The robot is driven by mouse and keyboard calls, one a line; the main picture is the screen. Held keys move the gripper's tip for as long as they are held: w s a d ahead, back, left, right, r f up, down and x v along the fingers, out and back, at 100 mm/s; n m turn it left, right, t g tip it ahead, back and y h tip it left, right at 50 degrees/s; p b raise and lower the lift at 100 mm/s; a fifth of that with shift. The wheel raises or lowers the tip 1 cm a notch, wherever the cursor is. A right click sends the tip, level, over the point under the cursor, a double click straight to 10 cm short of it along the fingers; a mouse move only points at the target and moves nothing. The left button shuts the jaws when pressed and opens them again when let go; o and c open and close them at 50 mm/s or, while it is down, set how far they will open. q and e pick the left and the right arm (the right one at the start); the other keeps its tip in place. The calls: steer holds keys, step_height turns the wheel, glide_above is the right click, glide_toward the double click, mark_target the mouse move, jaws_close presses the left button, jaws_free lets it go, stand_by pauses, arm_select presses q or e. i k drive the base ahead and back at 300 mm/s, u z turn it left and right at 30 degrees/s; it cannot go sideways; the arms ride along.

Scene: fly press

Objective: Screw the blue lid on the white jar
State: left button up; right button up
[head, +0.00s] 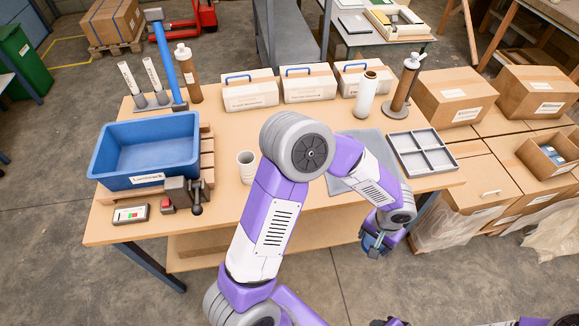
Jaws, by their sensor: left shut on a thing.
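The white jar (247,167) stands upright and open on the table, left of my left arm. My left gripper (377,245) hangs at the front edge of the table, right of the middle. It is shut on a small blue thing, which looks like the blue lid (371,241); the fingers and wrist hide much of it. The gripper is well to the right of the jar and apart from it. Of my right arm only a few purple and dark parts show at the bottom edge, and its jaws cannot be made out.
A blue bin (143,150) stands at the left, with a small vise (184,192) in front. A grey mat (350,180) lies partly under my left arm. A grey divided tray (423,153) is at the right. Bottles and several white boxes line the back. Table around the jar is clear.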

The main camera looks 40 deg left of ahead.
mark_target(246, 159)
steer(key=z, duration=1.05)
steer(key=i, duration=1.25)
steer(key=u, duration=4)
